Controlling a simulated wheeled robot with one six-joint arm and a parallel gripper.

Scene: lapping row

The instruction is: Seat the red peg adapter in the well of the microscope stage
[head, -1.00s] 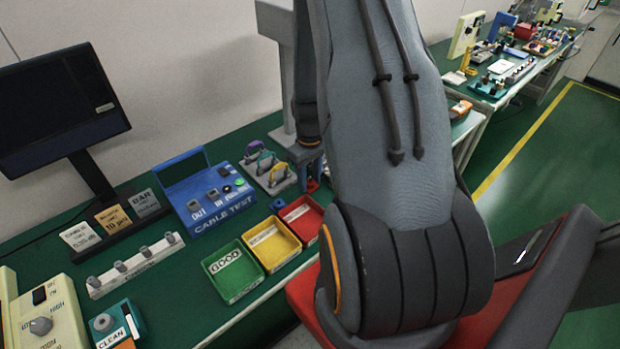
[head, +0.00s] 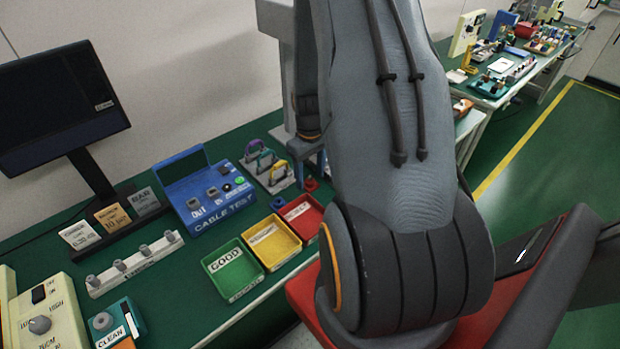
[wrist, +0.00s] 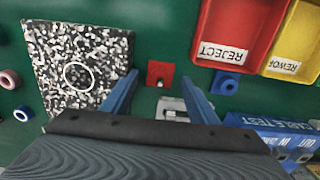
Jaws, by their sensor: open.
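The red peg adapter (head: 311,184) stands on the green bench beside the cable-loop rack. In the wrist view it is a small red square block (wrist: 160,72) with a dark round centre. My gripper (wrist: 160,84) is open and empty, its two blue fingers on either side of the adapter in that picture. In the head view my gripper (head: 314,162) is just above the adapter, partly hidden by my arm. A speckled black-and-white plate with a white ring (wrist: 45,60) lies left of the fingers in the wrist view; I cannot tell whether it is the microscope stage.
The blue CABLE TEST box (head: 215,205) and cable-loop rack (head: 270,178) stand nearby. A pink ring (wrist: 10,79) lies far left.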

